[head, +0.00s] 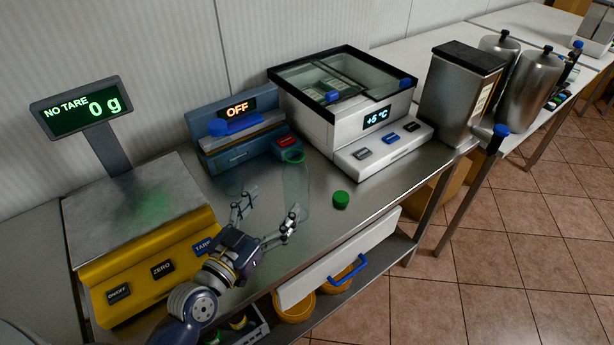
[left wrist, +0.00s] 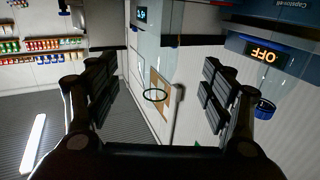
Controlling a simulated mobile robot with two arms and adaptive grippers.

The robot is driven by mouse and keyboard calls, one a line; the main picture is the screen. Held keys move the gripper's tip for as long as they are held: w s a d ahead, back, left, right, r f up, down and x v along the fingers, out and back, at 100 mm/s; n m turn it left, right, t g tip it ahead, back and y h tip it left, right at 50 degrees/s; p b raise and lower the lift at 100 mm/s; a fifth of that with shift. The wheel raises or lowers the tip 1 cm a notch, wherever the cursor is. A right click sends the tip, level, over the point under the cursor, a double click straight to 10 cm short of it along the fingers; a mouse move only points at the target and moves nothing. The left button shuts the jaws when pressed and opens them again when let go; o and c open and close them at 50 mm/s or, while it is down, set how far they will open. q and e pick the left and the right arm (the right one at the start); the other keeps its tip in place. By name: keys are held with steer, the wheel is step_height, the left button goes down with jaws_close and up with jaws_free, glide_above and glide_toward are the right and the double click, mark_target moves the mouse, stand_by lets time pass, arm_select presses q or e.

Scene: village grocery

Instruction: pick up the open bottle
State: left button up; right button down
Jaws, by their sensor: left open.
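The open bottle (head: 297,186) is clear and hard to see. It stands upright on the steel counter, with a green ring at its uncapped neck. A green cap (head: 341,199) lies on the counter to its right. My left gripper (head: 268,207) is open, with its fingers spread and pointing toward the bottle; nothing is visibly gripped. In the left wrist view a dark ring (left wrist: 155,95), apparently the bottle's neck ring, shows between the open fingers. The clear body is barely visible there, so I cannot tell how far it is between them. My right gripper is not in view.
A yellow scale (head: 150,262) reading 0 g stands at left. A blue sealing machine (head: 238,138) showing OFF is behind the bottle. A white cooled box (head: 352,135) stands behind right, beside a metal dispenser (head: 455,95). Bare steel counter lies around the cap; an open drawer (head: 340,262) juts out in front.

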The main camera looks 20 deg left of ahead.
mark_target(289, 188)
arm_select(q)
steer(key=shift+w+d+r, duration=0.1)
steer(key=shift+w+r, duration=0.1)
steer(key=shift+w, duration=0.35)
steer(key=shift+w+r+p, duration=0.2)
steer(key=shift+w+p, duration=0.1)
steer(key=shift+p, duration=0.05)
steer(key=shift+x, duration=1.2)
steer(key=shift+w+d+f+p, duration=0.15)
steer(key=shift+w+d+p, duration=0.1)
steer(key=shift+w+p, duration=0.1)
steer(key=p+x, duration=0.1)
steer(key=x, duration=0.3)
steer(key=shift+d, duration=0.15)
steer(key=shift+w+f, duration=0.1)
steer(key=shift+w, duration=0.2)
steer(key=shift+w+d, duration=0.1)
steer(key=shift+w, duration=0.05)
steer(key=shift+c, duration=0.3)
steer(key=c, duration=1)
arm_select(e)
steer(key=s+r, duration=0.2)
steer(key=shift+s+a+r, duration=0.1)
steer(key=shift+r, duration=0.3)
